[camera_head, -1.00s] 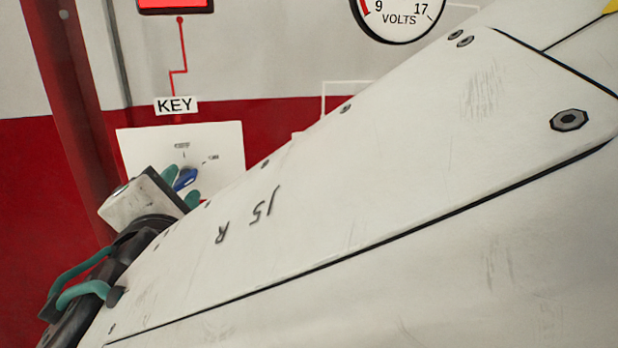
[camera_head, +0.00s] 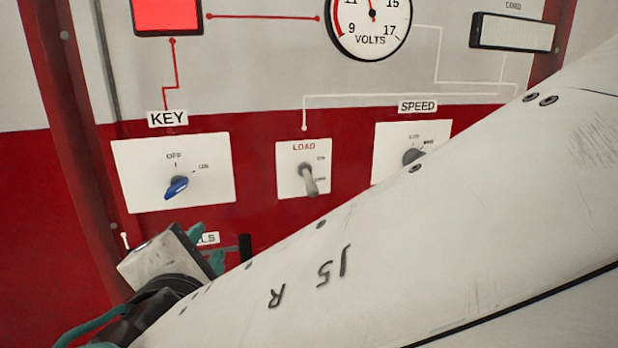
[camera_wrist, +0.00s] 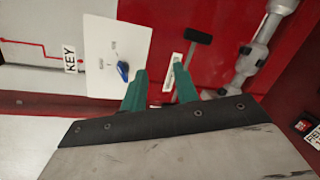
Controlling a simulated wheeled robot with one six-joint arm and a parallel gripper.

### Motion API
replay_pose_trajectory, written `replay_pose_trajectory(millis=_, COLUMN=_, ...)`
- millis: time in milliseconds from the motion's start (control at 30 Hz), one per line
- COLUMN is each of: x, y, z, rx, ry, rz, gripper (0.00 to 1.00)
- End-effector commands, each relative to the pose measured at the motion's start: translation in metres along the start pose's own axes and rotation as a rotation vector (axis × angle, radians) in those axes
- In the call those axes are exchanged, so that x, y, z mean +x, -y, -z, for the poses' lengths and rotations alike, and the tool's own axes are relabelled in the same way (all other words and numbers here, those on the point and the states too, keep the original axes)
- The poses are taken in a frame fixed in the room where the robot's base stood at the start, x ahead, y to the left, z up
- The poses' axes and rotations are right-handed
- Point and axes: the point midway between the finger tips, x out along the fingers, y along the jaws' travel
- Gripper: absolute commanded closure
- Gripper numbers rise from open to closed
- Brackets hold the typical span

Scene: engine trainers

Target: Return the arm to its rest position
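My gripper (camera_wrist: 161,83) is open, its two teal fingers apart with nothing between them in the wrist view. In the head view my gripper (camera_head: 212,264) is low at the left, below the key switch plate (camera_head: 200,190), partly hidden by my arm. The blue key knob (camera_head: 177,187) is on that white plate and points down-left, away from OFF and ON. In the wrist view the blue knob (camera_wrist: 123,71) is left of the fingers and clear of them. My white arm (camera_head: 440,240) fills the lower right of the head view.
Right of the key are the LOAD toggle (camera_head: 309,180) and the SPEED knob (camera_head: 413,156), the latter close to my arm's outline. A black-ended lever (camera_head: 245,248) stands near my fingers. Above are a lit red lamp (camera_head: 168,14) and a VOLTS gauge (camera_head: 369,22).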

Motion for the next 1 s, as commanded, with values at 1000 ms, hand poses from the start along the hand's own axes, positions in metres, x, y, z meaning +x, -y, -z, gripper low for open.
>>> replay_pose_trajectory(millis=1000, x=-0.105, y=0.263, z=-0.249, rx=1.626, ry=0.747, rz=1.355, gripper=0.70)
